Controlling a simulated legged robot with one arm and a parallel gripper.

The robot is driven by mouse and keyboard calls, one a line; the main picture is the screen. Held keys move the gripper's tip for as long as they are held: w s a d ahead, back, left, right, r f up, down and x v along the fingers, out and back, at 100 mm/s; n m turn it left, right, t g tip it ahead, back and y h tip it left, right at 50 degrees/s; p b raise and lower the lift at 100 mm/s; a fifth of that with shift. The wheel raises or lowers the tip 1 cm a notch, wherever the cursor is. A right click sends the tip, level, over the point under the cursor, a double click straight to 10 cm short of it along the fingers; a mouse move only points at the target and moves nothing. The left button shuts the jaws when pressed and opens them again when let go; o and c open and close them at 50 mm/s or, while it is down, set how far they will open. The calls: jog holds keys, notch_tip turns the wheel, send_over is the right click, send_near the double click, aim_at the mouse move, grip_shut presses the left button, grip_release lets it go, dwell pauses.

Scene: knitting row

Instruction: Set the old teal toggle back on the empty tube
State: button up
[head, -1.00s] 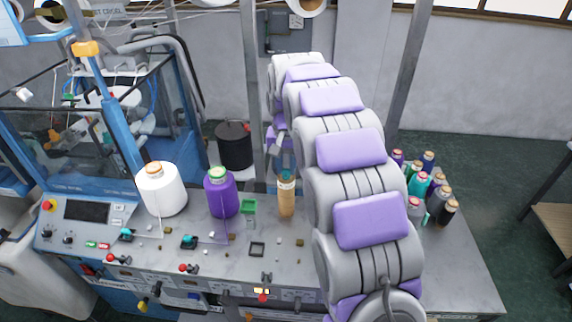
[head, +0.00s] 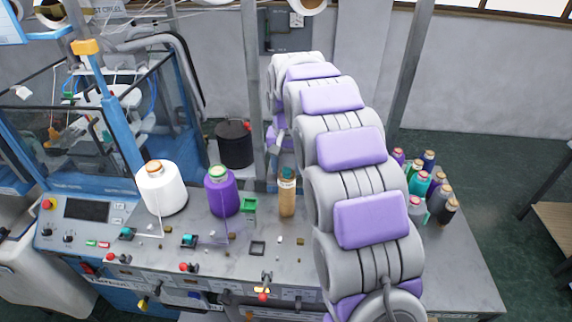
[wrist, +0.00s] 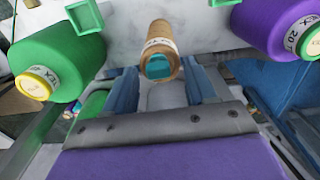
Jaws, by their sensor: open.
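The brown cardboard tube (head: 287,201) stands upright on the grey worktop, bare of yarn. A teal piece (head: 287,174), which looks like the toggle, is at its top end. In the wrist view the tube (wrist: 161,33) points toward the camera with the teal piece (wrist: 158,67) at its near end; how deep it sits I cannot tell. My gripper (wrist: 163,83) is open in the wrist view, its two blue-grey fingers apart on either side of the tube's end. The fingers look clear of the teal piece. In the head view my arm hides part of the gripper.
A purple cone (head: 221,192) and a white cone (head: 161,188) stand left of the tube. A small green square holder (head: 248,205) is between purple cone and tube. A green cone (wrist: 60,50) shows in the wrist view. Several spools (head: 438,187) stand right of my arm.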

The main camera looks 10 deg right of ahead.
jog(key=shift+w+r, duration=0.15)
jog(key=shift+r, duration=0.2)
notch_tip(320, 180, up, 17)
jog(key=p, duration=0.5)
jog(key=shift+f, duration=0.2)
jog(key=s+f+n+g+b, duration=0.1)
jog(key=s+f+b, duration=1)
jog(key=s+f, duration=0.7)
jog(key=s+f+n+b, duration=0.2)
jog(key=s+f+b, duration=1)
jog(key=s+f, duration=0.6)
jog(key=s, duration=0.7)
jog(key=shift+f+n+g, duration=0.3)
jog(key=shift+f+g, duration=0.05)
jog(key=shift+g, duration=0.05)
